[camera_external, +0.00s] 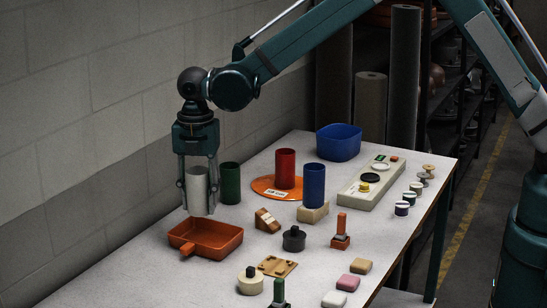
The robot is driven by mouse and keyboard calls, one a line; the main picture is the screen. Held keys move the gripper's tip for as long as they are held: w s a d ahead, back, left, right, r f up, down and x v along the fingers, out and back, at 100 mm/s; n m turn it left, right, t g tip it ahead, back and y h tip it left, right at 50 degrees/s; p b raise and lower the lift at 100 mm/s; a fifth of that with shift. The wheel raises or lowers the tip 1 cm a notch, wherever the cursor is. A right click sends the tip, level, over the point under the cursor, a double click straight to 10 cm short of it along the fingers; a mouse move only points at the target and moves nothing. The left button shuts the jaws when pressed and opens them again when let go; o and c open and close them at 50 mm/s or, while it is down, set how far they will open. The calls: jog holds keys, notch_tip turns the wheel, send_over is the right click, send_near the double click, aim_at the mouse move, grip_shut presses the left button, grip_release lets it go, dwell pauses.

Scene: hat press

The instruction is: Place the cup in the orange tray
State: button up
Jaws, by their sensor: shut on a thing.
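A pale grey cylindrical cup (197,188) is between the fingers of my gripper (198,207), which is shut on it. The cup is upright, and the gripper points straight down. The orange tray (222,248) is a shallow rectangular dish with a short handle at its front left, on the left part of the table. In the picture the cup is just above the tray's back edge. I cannot tell from this one view whether it is over the tray or behind it. The tray's visible inside looks empty.
A green cylinder (230,184) stands close to the right of my gripper. A red cylinder (285,168) stands on an orange disc (263,187), and a blue one (314,185) on a pale block. A blue bin (339,142) is at the back. Several small items cover the front.

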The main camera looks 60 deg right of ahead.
jog(key=shift+f, duration=3.1)
jog(key=shift+f, duration=0.1)
jog(key=shift+f, duration=1.8)
jog(key=shift+f, duration=0.1)
jog(key=o, duration=0.9)
jog(key=shift+r, duration=6.15)
